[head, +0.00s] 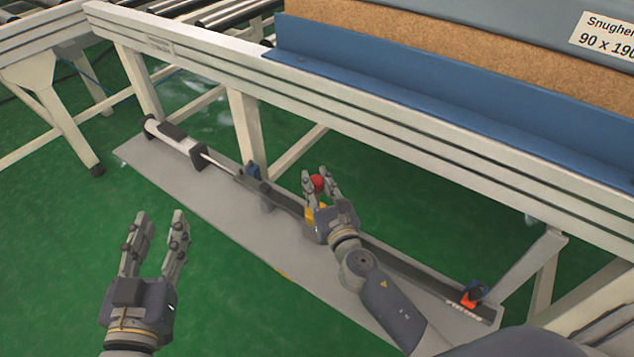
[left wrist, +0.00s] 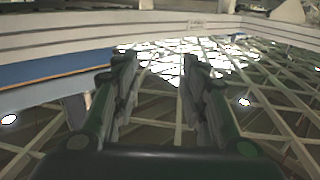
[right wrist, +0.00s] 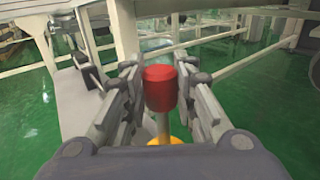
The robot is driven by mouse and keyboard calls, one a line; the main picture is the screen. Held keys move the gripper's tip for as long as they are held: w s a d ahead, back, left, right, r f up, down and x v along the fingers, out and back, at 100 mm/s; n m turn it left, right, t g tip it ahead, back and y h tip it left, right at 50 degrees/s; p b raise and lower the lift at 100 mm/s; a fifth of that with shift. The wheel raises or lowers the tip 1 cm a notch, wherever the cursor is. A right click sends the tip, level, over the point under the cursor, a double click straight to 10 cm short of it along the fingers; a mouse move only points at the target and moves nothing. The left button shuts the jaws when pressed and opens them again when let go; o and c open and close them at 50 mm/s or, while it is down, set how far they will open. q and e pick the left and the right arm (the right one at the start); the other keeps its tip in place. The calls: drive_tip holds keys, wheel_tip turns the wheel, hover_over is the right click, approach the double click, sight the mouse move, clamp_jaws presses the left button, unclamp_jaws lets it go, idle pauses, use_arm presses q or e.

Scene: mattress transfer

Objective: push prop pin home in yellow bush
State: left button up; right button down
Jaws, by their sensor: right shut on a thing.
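The prop pin has a red knob (head: 317,183) on a thin metal shank. My right gripper (head: 318,180) is shut on the red knob; in the right wrist view the knob (right wrist: 160,88) sits upright between the two fingers, with the shank (right wrist: 163,126) showing below it. The yellow bush (head: 311,216) is under my right gripper, partly hidden by it; its top edge (right wrist: 166,141) shows at the foot of the shank in the right wrist view. How deep the shank sits is hidden. My left gripper (head: 160,222) is open and empty over the green floor.
A grey base plate (head: 225,205) on the floor carries a cylinder (head: 172,141) with its rod and a long dark bar. An orange part (head: 470,299) is at the bar's right end. The white conveyor frame (head: 400,135) with a blue rail (head: 450,105) stands close behind.

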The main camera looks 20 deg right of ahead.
sight(318, 195)
use_arm(q)
drive_tip(key=shift+f, duration=0.2)
idle(0.5)
drive_tip(key=shift+s+a+f, duration=0.1)
drive_tip(key=shift+f, duration=0.25)
drive_tip(key=shift+f+g, duration=0.1)
drive_tip(key=shift+g, duration=0.2)
idle(0.3)
drive_tip(key=shift+r, duration=0.35)
use_arm(e)
drive_tip(key=shift+f, duration=0.1)
drive_tip(key=shift+f+b, duration=0.4)
use_arm(q)
wheel_tip(318, 195, up, 8)
drive_tip(key=t+h, duration=0.1)
drive_tip(key=t, duration=0.3)
drive_tip(key=shift+s+d+f+t+h+b, duration=0.2)
drive_tip(key=shift+s+d+t+h+b, duration=0.1)
drive_tip(key=shift+s+d+h+b, duration=0.15)
use_arm(e)
drive_tip(key=shift+f, duration=0.45)
idle(1.0)
